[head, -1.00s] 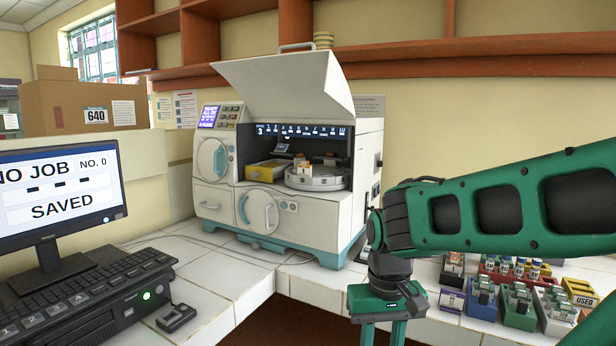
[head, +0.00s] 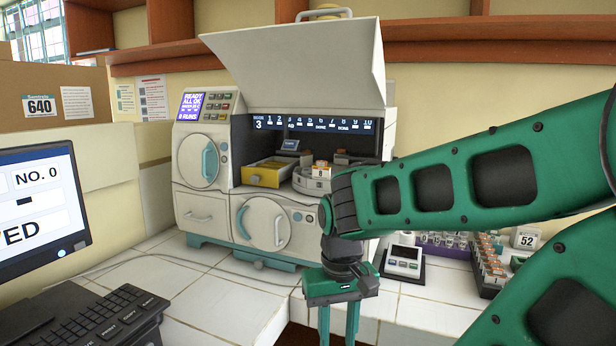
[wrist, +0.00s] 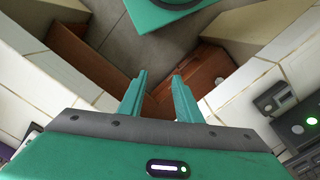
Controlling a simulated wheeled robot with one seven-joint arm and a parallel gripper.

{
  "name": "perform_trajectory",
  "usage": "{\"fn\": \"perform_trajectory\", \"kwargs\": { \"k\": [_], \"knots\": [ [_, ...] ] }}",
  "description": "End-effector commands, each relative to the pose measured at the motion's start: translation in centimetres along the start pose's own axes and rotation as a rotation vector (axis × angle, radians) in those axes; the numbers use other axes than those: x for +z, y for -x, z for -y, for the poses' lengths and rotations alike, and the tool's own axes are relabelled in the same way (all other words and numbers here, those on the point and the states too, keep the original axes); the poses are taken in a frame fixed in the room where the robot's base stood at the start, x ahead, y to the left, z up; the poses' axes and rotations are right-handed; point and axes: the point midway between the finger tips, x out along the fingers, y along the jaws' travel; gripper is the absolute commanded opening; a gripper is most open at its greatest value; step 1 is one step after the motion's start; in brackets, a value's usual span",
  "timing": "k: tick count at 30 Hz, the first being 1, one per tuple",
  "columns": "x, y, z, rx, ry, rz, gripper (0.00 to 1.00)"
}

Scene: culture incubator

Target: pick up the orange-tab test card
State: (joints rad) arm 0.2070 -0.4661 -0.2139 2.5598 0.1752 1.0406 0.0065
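My gripper (head: 338,325) points down at the front edge of the white tiled counter in the head view. Its two fingers stand apart with nothing between them, as the wrist view (wrist: 160,88) also shows. Several small cards with orange and white parts stand in a rack (head: 490,262) on the counter at the right, partly behind my arm. They are too small to tell which is the orange-tab test card. My gripper is left of them and apart from them. No card shows in the wrist view.
The incubator (head: 205,215) stands at the back with its lid (head: 300,65) raised, a yellow drawer (head: 262,175) and a round carousel inside. A small grey device (head: 403,260) sits right of my gripper. A monitor (head: 40,205) and keyboard (head: 105,310) are at left. Some counter tiles are bare.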

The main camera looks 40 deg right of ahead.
Motion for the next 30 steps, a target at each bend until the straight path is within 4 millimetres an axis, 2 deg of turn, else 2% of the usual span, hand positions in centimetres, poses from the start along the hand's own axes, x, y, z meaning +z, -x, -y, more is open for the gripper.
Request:
{"fn": "perform_trajectory", "kwargs": {
  "k": [9, 10, 12, 14, 16, 20, 24, 27, 30],
  "knots": [
    [0.0, 0.0, 0.0, 0.0, 0.0, 0.0, 0.31],
    [0.0, 0.0, 0.0, 0.0, 0.0, 0.0, 0.34],
    [0.4, 0.4, -0.4, -0.001, -0.001, -0.008, 0.48],
    [0.2, 1.1, -0.9, 0.003, -0.01, -0.025, 0.48],
    [-1.4, 2.5, -1.3, 0.025, -0.03, -0.05, 0.48],
    [-6.7, 7.2, -2.4, 0.093, -0.105, -0.133, 0.48],
    [-13.5, 14.5, -3.1, 0.164, -0.225, -0.257, 0.48],
    [-17.3, 19.7, -2.8, 0.192, -0.317, -0.339, 0.48],
    [-20.1, 24.2, -1.9, 0.199, -0.407, -0.409, 0.48]
  ]
}}
